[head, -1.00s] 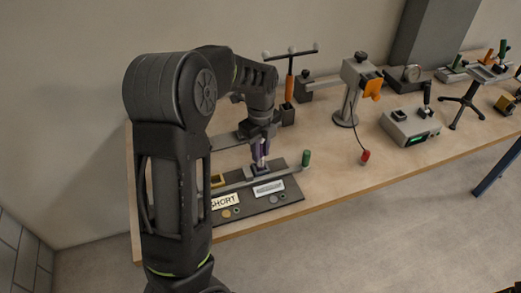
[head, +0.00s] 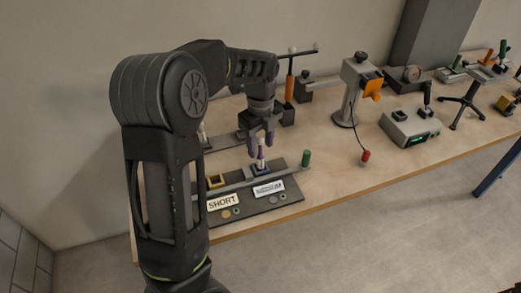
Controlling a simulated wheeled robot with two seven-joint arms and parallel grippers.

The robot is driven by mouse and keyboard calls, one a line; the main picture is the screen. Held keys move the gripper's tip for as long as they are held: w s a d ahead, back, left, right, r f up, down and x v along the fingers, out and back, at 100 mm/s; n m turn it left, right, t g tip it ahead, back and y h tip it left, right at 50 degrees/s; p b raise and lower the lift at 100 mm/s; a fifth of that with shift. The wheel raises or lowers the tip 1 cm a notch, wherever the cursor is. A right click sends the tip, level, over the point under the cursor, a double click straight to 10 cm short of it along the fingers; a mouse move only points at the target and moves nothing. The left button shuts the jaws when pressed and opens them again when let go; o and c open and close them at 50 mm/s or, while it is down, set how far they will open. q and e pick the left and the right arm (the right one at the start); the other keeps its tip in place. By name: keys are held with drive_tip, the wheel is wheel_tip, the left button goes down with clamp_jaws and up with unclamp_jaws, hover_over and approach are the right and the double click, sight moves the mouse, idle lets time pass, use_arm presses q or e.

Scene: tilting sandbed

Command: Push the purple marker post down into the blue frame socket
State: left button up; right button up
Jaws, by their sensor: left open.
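The purple marker post (head: 261,158), with pale and purple bands, stands upright at the blue frame socket (head: 260,173) on the dark board. How deep it sits is too small to tell. My left gripper (head: 261,146) is open just above the post, its fingers pointing down around or just behind the post's top. I cannot tell if a finger touches it. My right gripper is out of view.
A grey stand (head: 347,110) and a red-tipped cable (head: 366,156) are to the right.

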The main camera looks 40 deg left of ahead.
use_arm(q)
wheel_tip(320, 180, up, 5)
drive_tip(key=shift+f, duration=0.1)
idle(0.7)
